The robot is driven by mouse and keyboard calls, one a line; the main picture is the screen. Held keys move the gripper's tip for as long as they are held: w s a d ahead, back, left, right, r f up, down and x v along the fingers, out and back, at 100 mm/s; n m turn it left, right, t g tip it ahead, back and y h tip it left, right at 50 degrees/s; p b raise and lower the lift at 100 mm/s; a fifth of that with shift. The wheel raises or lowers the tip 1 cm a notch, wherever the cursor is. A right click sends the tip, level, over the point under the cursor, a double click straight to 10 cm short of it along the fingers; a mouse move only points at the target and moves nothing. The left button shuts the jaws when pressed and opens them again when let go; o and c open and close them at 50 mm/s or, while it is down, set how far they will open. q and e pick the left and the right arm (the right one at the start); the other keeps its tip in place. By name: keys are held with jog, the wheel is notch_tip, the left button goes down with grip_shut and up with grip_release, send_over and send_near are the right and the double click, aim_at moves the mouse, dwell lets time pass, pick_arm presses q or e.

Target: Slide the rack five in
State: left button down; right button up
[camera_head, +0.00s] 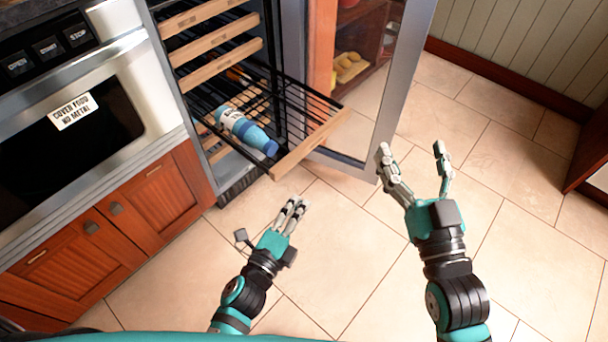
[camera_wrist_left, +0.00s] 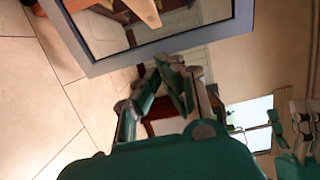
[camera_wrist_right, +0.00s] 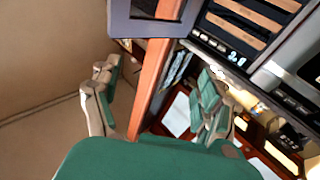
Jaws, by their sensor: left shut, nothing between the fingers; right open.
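A wire rack with a light wooden front (camera_head: 312,145) is pulled well out of the open wine cooler. A blue and white bottle (camera_head: 245,131) lies on its left side, neck towards the front. Several other racks with wooden fronts (camera_head: 215,65) sit further in above it. My left gripper (camera_head: 292,203) is shut and empty, in front of the rack and apart from it. Its closed fingers show in the left wrist view (camera_wrist_left: 172,66). My right gripper (camera_head: 411,148) is open and empty, right of the rack front. It also shows open in the right wrist view (camera_wrist_right: 158,75).
The cooler's glass door (camera_head: 388,95) stands open right of the rack, close to my right gripper. A microwave drawer (camera_head: 75,130) and wooden cabinets (camera_head: 150,195) are at left. A shelf with yellow items (camera_head: 350,67) is behind the glass. The tiled floor (camera_head: 340,235) is clear.

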pick_arm(q)
jog(key=w+b, duration=0.1)
jog(key=w, duration=1)
pick_arm(e)
jog(key=shift+s+a+r+t+y, duration=0.1)
jog(key=shift+s+r+t+y, duration=0.15)
jog(key=shift+r+t, duration=0.45)
jog(key=shift+s+r+t+y, duration=0.15)
jog(key=shift+s+r+t, duration=0.2)
jog(key=shift+r, duration=0.5)
jog(key=shift+s+a+r+t+y, duration=0.1)
jog(key=shift+s+r+t+y, duration=0.1)
jog(key=shift+r+t, duration=0.5)
